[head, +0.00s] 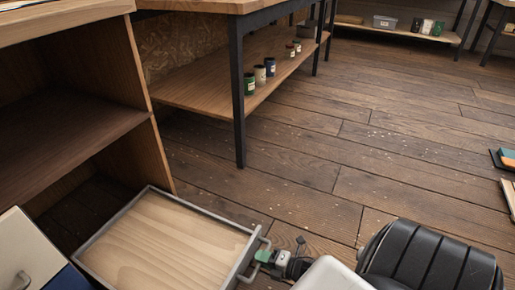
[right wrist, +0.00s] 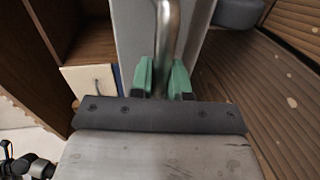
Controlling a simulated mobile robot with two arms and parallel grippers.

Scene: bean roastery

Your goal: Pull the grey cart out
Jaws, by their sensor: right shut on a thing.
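The grey cart (head: 101,235) has a grey frame around a pale wooden top and stands low at the bottom left of the head view. Its far edge is close to the foot of the wooden shelf unit. A metal handle (head: 249,257) sticks out from its right side. My right gripper (head: 264,256) is at this handle. In the right wrist view, the green fingertips (right wrist: 164,80) are shut on the handle bar (right wrist: 168,32), one on each side. My left gripper is not seen.
The open wooden shelf unit (head: 65,138) stands behind the cart. A cabinet front with a handle (head: 23,258) is at the lower left. A workbench with a black leg (head: 238,100) holds several tins on its lower shelf. The plank floor (head: 330,150) to the right is mostly clear.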

